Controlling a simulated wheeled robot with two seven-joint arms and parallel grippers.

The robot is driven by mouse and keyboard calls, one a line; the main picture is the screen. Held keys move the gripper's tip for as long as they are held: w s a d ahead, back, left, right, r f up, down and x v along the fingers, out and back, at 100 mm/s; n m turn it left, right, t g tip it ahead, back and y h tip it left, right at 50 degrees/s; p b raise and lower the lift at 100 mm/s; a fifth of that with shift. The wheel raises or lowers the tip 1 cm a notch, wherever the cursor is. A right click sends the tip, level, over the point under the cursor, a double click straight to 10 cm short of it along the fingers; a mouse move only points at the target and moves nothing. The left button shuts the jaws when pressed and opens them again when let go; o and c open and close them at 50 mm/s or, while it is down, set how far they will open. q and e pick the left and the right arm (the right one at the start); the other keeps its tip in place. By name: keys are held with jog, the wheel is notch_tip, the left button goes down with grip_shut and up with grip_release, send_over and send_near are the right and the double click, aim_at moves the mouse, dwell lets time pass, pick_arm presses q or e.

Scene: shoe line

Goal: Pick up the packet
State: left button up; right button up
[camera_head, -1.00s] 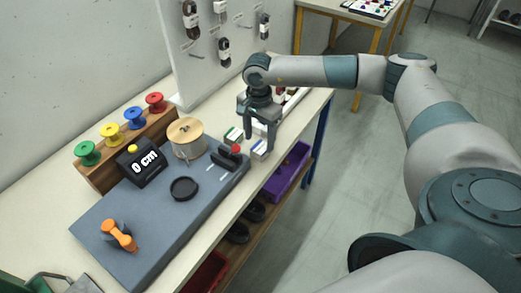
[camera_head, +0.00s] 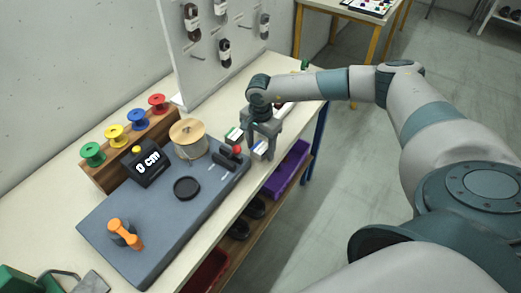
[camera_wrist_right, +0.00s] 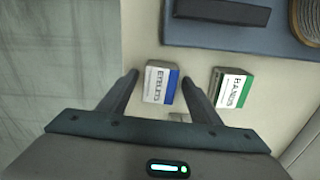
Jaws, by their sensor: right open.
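A small white packet with a blue end (camera_head: 260,147) lies near the front edge of the workbench, just beyond the grey board. It also shows in the right wrist view (camera_wrist_right: 160,84), between the two fingers. A white packet with a green end (camera_head: 234,134) lies beside it; in the right wrist view this green packet (camera_wrist_right: 231,89) is outside the fingers, to the right. My right gripper (camera_head: 259,153) points down over the blue-ended packet, open, with its fingers on either side. I cannot tell whether they touch it. My left gripper is not in view.
The grey board (camera_head: 150,245) carries a wooden spool (camera_head: 188,138), a black counter (camera_head: 146,168), a black ring and an orange handle (camera_head: 125,234). A pegboard (camera_head: 215,45) stands behind. A purple bin (camera_head: 287,170) sits on the shelf below.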

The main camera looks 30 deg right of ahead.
aim_at(263, 147)
jog(key=c, duration=1.2)
jog(key=shift+r, duration=0.1)
jog(key=shift+r+b, duration=0.4)
jog(key=shift+r, duration=0.05)
jog(key=r, duration=0.1)
jog(key=r+b, duration=0.2)
jog(key=shift+s+d, duration=0.25)
jog(key=shift+d, duration=0.05)
jog(key=s+d+r+b, duration=0.4)
jog(key=s+d+r, duration=0.2)
jog(key=s, duration=0.3)
jog(key=shift+r, duration=0.5)
